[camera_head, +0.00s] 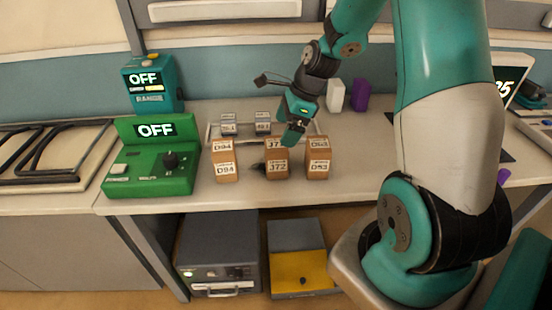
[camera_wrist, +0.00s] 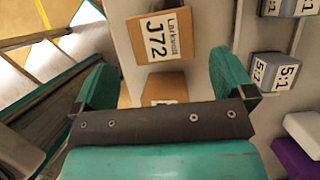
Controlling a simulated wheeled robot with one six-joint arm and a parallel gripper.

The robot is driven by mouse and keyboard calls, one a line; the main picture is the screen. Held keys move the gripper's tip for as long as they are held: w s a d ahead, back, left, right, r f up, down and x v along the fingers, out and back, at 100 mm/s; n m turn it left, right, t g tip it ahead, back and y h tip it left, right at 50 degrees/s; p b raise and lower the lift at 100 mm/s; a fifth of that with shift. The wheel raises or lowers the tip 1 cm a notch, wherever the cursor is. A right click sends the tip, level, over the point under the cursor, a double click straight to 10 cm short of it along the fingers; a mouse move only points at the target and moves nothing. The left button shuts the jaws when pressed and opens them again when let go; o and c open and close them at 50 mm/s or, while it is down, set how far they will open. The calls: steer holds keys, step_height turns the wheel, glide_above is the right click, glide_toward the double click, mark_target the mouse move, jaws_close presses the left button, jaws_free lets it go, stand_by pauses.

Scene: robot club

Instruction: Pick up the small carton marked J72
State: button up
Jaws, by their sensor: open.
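The small brown carton marked J72 (camera_head: 277,169) stands on the bench in the middle of three, with labels on its front and top. My gripper (camera_head: 293,138) hangs above and just behind the carton row. In the wrist view my gripper (camera_wrist: 162,75) is open with nothing held. Another carton (camera_wrist: 162,92) shows between the fingers, mostly hidden by the gripper's crossbar; its label is not readable.
Carton D94 (camera_head: 225,170) stands left of J72 and carton D53 (camera_head: 318,168) right, with narrow gaps. Small grey boxes (camera_head: 263,122) stand behind. A green OFF device (camera_head: 150,165) is at left. White (camera_head: 336,95) and purple (camera_head: 361,95) items stand behind right.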

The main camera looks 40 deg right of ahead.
mark_target(277, 143)
steer(key=x, duration=0.8)
steer(key=shift+w+f, duration=0.15)
steer(key=shift+f, duration=0.05)
steer(key=c, duration=0.9)
